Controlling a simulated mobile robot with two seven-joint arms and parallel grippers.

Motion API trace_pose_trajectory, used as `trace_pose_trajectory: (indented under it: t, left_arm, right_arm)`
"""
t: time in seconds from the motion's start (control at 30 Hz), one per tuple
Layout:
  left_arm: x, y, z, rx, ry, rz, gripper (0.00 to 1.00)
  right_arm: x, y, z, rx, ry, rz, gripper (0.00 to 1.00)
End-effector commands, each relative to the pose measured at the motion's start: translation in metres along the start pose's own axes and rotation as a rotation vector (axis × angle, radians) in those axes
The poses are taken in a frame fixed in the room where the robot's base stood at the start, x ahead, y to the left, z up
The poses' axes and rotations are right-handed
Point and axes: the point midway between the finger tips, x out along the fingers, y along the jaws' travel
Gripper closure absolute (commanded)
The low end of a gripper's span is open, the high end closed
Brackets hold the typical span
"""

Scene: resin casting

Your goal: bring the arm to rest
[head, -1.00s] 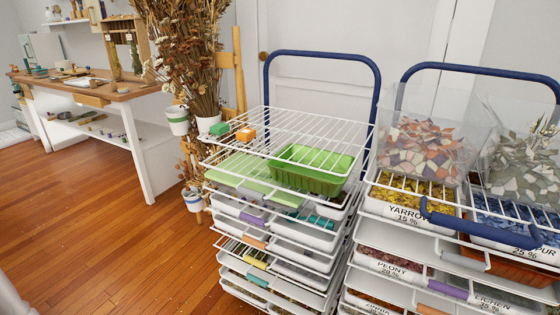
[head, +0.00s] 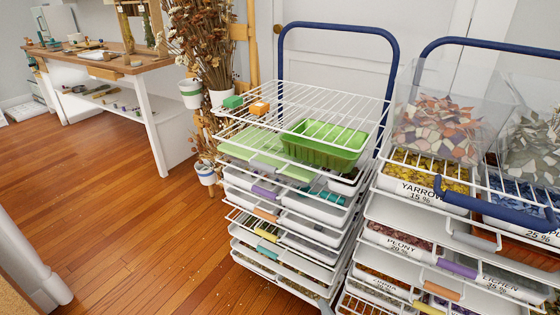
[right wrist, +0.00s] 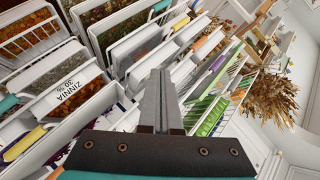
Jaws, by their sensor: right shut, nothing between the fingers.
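My right gripper (right wrist: 160,100) shows in the right wrist view. Its two grey fingers are together with nothing between them. They point toward the drawer racks, which appear tilted in that view. A bin labelled ZINNIA 30 % (right wrist: 62,85) lies to the left of the fingers, and green trays (right wrist: 208,115) lie to their right. The gap between the fingers and the racks cannot be judged. I cannot make out either gripper in the head view.
A second rack holds labelled bins such as YARROW (head: 425,190). A workbench (head: 130,68) stands back left. Wooden floor (head: 130,240) is open left of the racks.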

Motion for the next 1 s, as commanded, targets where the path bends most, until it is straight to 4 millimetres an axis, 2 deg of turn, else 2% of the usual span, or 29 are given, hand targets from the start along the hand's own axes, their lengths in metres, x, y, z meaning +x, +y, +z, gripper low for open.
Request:
trace_pose_trajectory:
  t: [0.23, 0.5, 0.73, 1.0]
  left_arm:
    - [0.0, 0.0, 0.0, 0.0, 0.0, 0.0, 0.36]
    - [0.0, 0.0, 0.0, 0.0, 0.0, 0.0, 0.36]
    - [0.0, 0.0, 0.0, 0.0, 0.0, 0.0, 0.36]
    - [0.0, 0.0, 0.0, 0.0, 0.0, 0.0, 0.36]
  right_arm:
    - [-0.017, 0.004, 0.019, -0.21, -0.17, 0.063, 1.0]
    - [-0.043, 0.018, 0.033, -0.428, -0.345, 0.153, 1.0]
    - [-0.072, 0.034, 0.037, -0.599, -0.489, 0.245, 1.0]
    - [-0.114, 0.055, 0.031, -0.777, -0.653, 0.373, 1.0]
